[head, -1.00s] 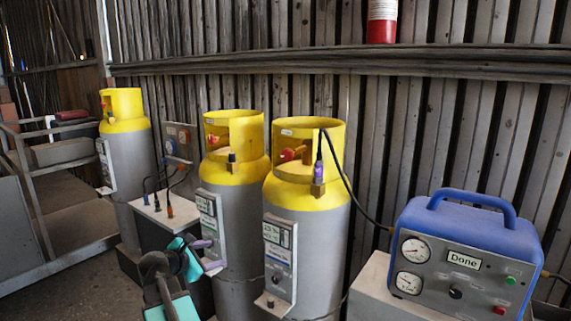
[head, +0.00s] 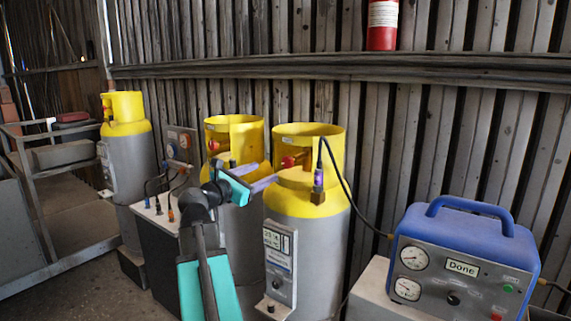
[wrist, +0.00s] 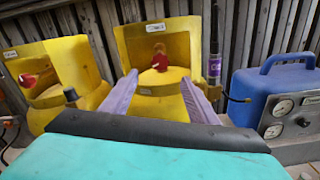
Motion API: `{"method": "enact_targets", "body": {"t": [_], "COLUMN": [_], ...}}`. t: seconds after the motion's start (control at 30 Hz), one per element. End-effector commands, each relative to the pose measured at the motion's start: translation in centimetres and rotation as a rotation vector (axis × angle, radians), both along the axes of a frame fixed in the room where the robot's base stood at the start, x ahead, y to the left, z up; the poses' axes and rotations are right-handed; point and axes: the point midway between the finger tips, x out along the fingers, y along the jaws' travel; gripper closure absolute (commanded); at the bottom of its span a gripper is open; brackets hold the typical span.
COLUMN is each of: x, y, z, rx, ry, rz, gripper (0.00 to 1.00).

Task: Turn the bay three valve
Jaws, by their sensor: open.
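Three grey cylinders with yellow collars stand in a row, and which one is bay three I cannot read. The right cylinder (head: 300,230) has a red valve (head: 289,161) inside its collar. That red valve shows near the top centre of the wrist view (wrist: 160,58), beyond my fingers. My gripper (head: 266,174) is open and empty, its purple fingers pointing toward the right cylinder's collar, apart from the valve. The middle cylinder's red valve (head: 214,146) also shows at the left of the wrist view (wrist: 28,80). The left cylinder (head: 130,160) stands farther off.
A purple-sleeved hose fitting (head: 319,180) stands upright at the right cylinder's collar, with a black hose running to a blue machine (head: 465,255) whose screen reads "Done". A box with cables (head: 165,215) stands between the left and middle cylinders. A corrugated wall is behind.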

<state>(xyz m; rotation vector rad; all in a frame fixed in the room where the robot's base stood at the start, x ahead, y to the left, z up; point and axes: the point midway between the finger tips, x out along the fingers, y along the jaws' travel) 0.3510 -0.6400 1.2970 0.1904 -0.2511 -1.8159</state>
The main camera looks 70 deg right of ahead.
Motion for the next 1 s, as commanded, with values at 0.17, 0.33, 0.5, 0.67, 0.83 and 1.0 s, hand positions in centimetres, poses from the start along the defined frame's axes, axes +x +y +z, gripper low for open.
{"method": "enact_targets", "body": {"t": [0.17,0.33,0.5,0.67,0.83,1.0], "x": [0.0,-0.2,-0.5,-1.1,-1.7,-2.3], "y": [-0.1,-0.7,-2.3,-4.4,-6.8,-9.2], "z": [0.0,0.0,0.0,0.1,0.1,0.2], "rx": [0.001,0.001,0.002,0.002,0.002,0.002], "ry": [-0.001,-0.001,-0.003,-0.003,-0.002,-0.003], "rz": [0.0,-0.002,-0.002,-0.002,-0.001,-0.001], "gripper": [0.46,0.46,0.46,0.46,0.46,0.46]}}
